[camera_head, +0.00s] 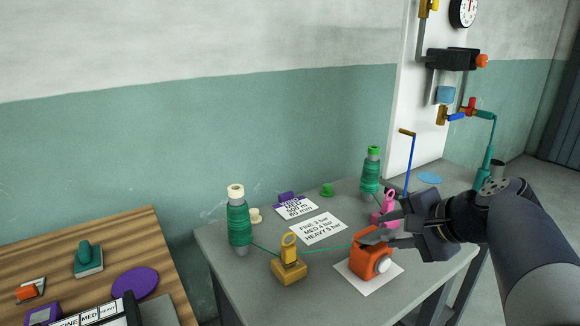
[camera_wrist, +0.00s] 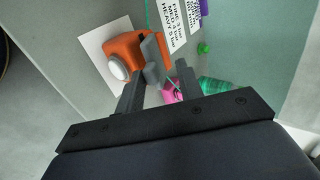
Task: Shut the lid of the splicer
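The splicer (camera_head: 366,262) is an orange block with a white round knob on a white sheet near the table's front right. It also shows in the wrist view (camera_wrist: 124,48). Its grey lid (camera_wrist: 152,50) stands tilted up from the body, so it looks open; in the head view the lid (camera_head: 371,237) is partly hidden by my gripper. My gripper (camera_head: 397,231) is at the splicer's right side, fingers apart. In the wrist view the lid's lower end lies between the two fingertips (camera_wrist: 160,76). Whether a finger touches it I cannot tell.
A pink tool (camera_head: 385,208) stands close behind my gripper, near a green thread cone (camera_head: 370,172). A yellow device (camera_head: 289,263) and another green cone (camera_head: 239,222) stand left. Green thread runs across the table. Printed cards (camera_head: 318,228) lie behind the splicer.

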